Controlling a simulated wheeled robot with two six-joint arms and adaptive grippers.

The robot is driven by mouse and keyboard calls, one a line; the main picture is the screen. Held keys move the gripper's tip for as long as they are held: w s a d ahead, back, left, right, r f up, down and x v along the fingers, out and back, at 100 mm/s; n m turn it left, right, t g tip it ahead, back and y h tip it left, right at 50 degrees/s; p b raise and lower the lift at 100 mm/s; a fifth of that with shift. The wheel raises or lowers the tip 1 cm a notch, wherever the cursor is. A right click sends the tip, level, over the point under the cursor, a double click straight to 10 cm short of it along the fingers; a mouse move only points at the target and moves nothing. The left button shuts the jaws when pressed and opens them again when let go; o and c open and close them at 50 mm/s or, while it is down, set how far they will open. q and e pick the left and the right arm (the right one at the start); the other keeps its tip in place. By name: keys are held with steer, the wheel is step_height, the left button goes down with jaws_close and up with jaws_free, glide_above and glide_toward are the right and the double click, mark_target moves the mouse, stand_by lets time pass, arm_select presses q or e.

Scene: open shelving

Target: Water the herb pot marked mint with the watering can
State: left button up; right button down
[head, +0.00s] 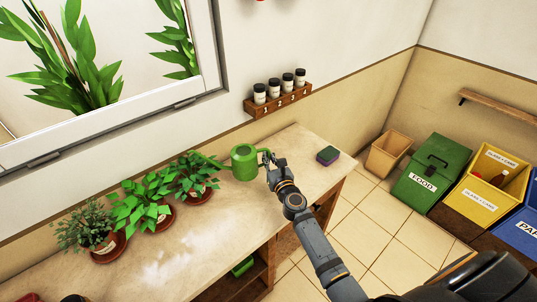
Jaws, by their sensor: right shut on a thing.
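A green watering can (243,163) is at the middle of the counter, to the right of the herb pots. My right gripper (266,159) is shut on the can at its right side. The can's thin spout points left, toward the nearest herb pot (197,196). Whether the can touches the counter is hard to tell. Two more herb pots, a middle one (163,222) and a left one (104,246), stand in a row on saucers. Their labels are too small to read, so I cannot tell which is mint. My left gripper is not in view.
The stone-topped counter (190,250) runs along the wall under a window. A spice rack (278,101) hangs above it. A sponge (328,155) lies near the counter's right end. A tan bin (389,152), a green food bin (432,172) and a yellow bin (480,200) stand on the floor.

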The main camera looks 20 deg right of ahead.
steer(key=shift+r, duration=0.3)
steer(key=shift+s+a+r+p, duration=0.1)
steer(key=shift+r+p, duration=0.25)
steer(key=shift+p, duration=0.15)
step_height(320, 180, up, 7)
steer(key=d+n+p, duration=0.1)
steer(key=n+p, duration=0.3)
steer(key=p, duration=0.5)
steer(key=shift+f+n, duration=0.2)
steer(key=shift+n, duration=0.2)
